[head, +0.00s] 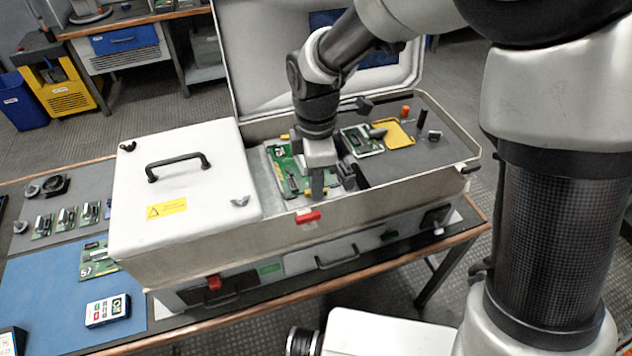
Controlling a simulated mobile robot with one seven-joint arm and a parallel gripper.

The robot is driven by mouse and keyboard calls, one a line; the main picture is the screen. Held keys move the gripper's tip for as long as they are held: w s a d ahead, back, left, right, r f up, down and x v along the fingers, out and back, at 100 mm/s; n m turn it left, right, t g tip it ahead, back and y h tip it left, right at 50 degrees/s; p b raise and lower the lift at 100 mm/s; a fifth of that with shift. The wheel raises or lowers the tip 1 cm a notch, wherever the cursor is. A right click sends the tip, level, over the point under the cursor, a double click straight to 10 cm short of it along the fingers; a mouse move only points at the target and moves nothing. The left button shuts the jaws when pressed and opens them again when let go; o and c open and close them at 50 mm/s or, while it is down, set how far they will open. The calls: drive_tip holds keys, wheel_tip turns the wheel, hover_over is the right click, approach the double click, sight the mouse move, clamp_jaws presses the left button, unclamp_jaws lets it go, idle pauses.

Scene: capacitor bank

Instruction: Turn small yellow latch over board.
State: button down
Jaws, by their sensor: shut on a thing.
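A green circuit board (285,172) lies in the open middle bay of the pale case (190,245). My gripper (318,186) points down over the board's right part, fingers low near the case's front wall, and hides part of the board. It is shut on a small yellow latch (308,194), which is mostly hidden by the fingers. Another small yellow piece (284,137) shows at the board's far edge. How far the held latch is turned cannot be made out.
A white cover with a black handle (178,163) closes the case's left side. The raised lid (262,70) stands behind. A grey panel (425,165) on the right carries a small board (361,141), a yellow frame (397,133) and upright posts. A red clip (308,216) is on the front wall.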

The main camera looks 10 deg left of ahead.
drive_tip(key=m, duration=0.4)
drive_tip(key=shift+m, duration=0.3)
drive_tip(key=m, duration=0.3)
drive_tip(key=shift+m+b, duration=0.3)
drive_tip(key=shift+b, duration=0.05)
drive_tip(key=m, duration=0.4)
drive_tip(key=shift+m+b, duration=0.35)
drive_tip(key=shift+m, duration=1.45)
drive_tip(key=c, duration=1.8)
unclamp_jaws()
wheel_tip(320, 180, up, 18)
drive_tip(key=shift+f+p, duration=0.25)
drive_tip(key=shift+p, duration=0.55)
